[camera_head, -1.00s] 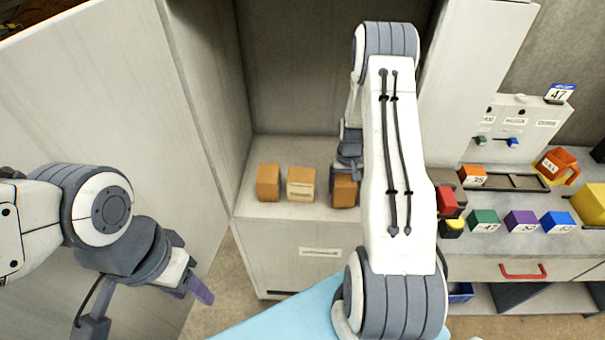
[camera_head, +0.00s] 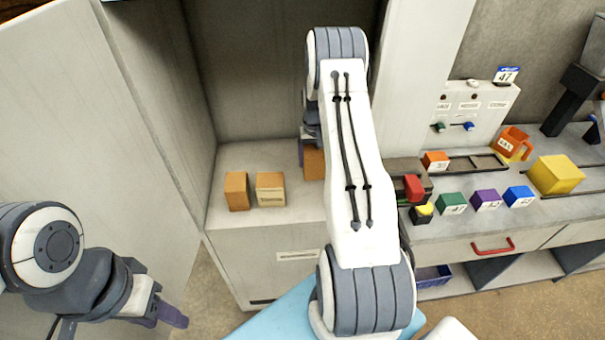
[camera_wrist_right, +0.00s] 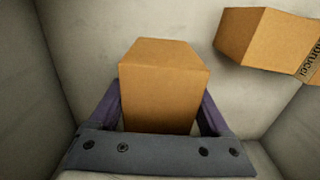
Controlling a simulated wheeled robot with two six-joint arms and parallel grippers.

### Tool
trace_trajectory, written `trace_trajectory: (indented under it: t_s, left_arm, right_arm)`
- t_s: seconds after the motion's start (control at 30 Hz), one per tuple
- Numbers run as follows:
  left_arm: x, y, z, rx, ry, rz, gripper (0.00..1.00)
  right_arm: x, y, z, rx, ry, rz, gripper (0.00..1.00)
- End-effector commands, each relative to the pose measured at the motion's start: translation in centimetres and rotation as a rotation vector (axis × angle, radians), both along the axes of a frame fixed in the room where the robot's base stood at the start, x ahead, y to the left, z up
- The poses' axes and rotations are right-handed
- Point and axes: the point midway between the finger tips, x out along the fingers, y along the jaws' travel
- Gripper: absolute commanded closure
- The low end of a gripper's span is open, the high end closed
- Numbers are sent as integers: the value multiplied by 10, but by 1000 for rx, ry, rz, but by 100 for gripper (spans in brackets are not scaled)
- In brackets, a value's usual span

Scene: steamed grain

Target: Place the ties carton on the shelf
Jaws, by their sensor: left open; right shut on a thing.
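My right gripper (camera_wrist_right: 162,115) is shut on a plain brown carton (camera_wrist_right: 163,85) inside the open cabinet. In the head view this carton (camera_head: 314,166) is partly hidden behind my right arm; no label shows on it. It looks farther back or higher than the other two; I cannot tell whether it touches the shelf. Two more brown cartons stand on the shelf (camera_head: 232,227) to its left: one plain-sided (camera_head: 237,191), one with a pale label (camera_head: 270,190) too small to read. My left gripper (camera_head: 168,315) is open and empty at lower left, outside the cabinet.
The open cabinet door (camera_head: 90,140) stands at left.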

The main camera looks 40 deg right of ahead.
Motion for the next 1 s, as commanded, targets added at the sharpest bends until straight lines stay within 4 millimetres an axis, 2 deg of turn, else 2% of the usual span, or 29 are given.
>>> trace_trajectory:
  t_s: [0.03,0.1,0.23,0.33,0.6,1.0]
  left_arm:
    - [0,0,10,0,0,0,54]
    - [0,0,14,0,0,0,54]
    - [0,0,18,0,0,-1,54]
    - [0,0,21,0,0,-2,54]
    - [0,0,37,0,0,-5,54]
    - [0,0,32,0,0,-5,54]
  right_arm:
    - [-3,11,-1,2,3,4,96]
    - [-5,22,-9,1,2,2,96]
    - [-7,33,-18,0,0,1,96]
    - [-7,35,-24,0,0,0,96]
    - [-7,35,-57,-1,-1,0,96]
    - [-7,34,-66,-1,-2,0,96]
